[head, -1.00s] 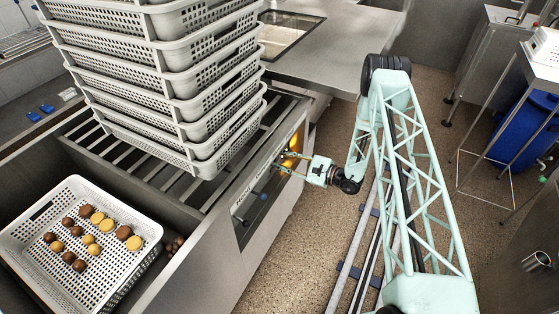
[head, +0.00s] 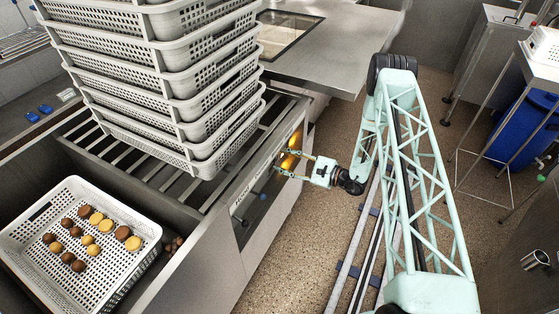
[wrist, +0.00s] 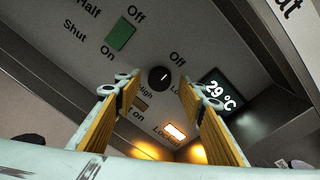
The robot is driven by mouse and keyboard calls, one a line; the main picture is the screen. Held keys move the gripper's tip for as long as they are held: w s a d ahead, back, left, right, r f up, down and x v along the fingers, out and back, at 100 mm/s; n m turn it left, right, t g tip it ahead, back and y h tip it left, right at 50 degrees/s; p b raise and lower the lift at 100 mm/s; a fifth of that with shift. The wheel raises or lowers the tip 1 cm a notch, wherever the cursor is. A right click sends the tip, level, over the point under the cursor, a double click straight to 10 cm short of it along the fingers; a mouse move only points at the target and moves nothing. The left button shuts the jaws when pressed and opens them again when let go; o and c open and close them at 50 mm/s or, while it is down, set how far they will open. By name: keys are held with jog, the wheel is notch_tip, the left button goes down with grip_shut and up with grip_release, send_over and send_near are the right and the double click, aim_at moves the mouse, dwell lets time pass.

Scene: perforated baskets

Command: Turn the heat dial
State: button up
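The heat dial (wrist: 159,77) is a small round black knob with a white mark, on the grey panel in the wrist view. "Off", "Low" and "High" are printed around it. My gripper (wrist: 159,86) is open, with one yellow-padded finger on each side of the dial in the picture and visible gaps between. I cannot tell how far the fingertips are from the panel. In the head view my gripper (head: 280,161) is at the front panel (head: 246,201) of the steel unit; the dial cannot be made out there.
The panel also has a green switch (wrist: 120,36), a display (wrist: 222,92) reading 29 °C and a lit "Locked" lamp (wrist: 175,132). A tall stack of white perforated baskets (head: 190,110) stands on the slatted top. A basket (head: 148,209) of brown and yellow rounds sits left.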

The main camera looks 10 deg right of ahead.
jog(key=v, duration=1)
dwell(0.7)
